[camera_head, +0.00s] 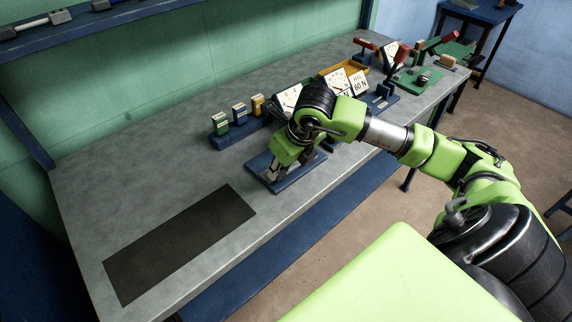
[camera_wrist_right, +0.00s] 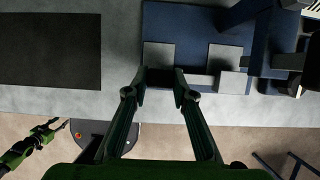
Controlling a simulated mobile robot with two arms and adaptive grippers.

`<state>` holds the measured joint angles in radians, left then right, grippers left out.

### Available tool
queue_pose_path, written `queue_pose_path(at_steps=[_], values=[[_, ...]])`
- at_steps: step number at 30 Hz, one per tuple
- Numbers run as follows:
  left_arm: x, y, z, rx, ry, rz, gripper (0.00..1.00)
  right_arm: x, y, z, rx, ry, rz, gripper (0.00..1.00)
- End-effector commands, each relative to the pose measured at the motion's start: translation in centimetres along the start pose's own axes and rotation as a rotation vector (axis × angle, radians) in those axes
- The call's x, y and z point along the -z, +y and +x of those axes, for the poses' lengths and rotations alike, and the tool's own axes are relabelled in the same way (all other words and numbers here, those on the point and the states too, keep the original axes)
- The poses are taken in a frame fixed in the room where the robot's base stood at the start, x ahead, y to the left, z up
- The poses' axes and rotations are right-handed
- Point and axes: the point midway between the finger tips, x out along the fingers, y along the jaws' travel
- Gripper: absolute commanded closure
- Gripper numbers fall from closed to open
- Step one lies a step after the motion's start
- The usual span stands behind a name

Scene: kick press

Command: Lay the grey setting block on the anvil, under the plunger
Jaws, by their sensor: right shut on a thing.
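My right gripper (camera_wrist_right: 160,84) is low over a blue plate (camera_wrist_right: 190,20) near the bench's front edge. It is shut on a block between its fingertips, taken as the grey setting block (camera_wrist_right: 160,76), which looks dark in shade and is partly hidden. Grey square pieces lie on the plate beside the fingers. The blue plate also shows in the head view (camera_head: 262,176), beneath my right gripper (camera_head: 276,176). The anvil and plunger cannot be made out clearly; my right arm covers that area in the head view. My left gripper (camera_wrist_right: 62,124) shows small in the wrist view, away from the bench.
A dark mat (camera_head: 180,245) lies on the bench left of the plate. Red-handled tools (camera_head: 432,46) stand at the far right. Bare bench lies behind the mat.

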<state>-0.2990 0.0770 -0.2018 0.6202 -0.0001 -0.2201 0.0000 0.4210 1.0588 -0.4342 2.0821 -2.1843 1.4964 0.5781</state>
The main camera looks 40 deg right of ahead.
Motion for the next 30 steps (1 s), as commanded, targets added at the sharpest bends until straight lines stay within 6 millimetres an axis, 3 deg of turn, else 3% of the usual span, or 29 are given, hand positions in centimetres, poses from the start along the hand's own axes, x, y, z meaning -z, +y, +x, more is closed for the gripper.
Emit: queue_pose_path(at_steps=[13,18,30], values=[[0.0,-0.4,-1.1,0.004,-0.002,-0.001,0.6,-3.0,0.0,1.0,0.001,-0.002,0.0,1.0],[-0.2,-0.4,-0.1,0.004,-0.002,-0.002,0.6,-2.6,0.0,1.7,0.002,-0.002,-0.002,1.0],[-0.2,-0.3,0.0,0.004,-0.002,-0.001,0.6,-2.6,0.0,1.7,0.001,-0.002,-0.001,1.0]])
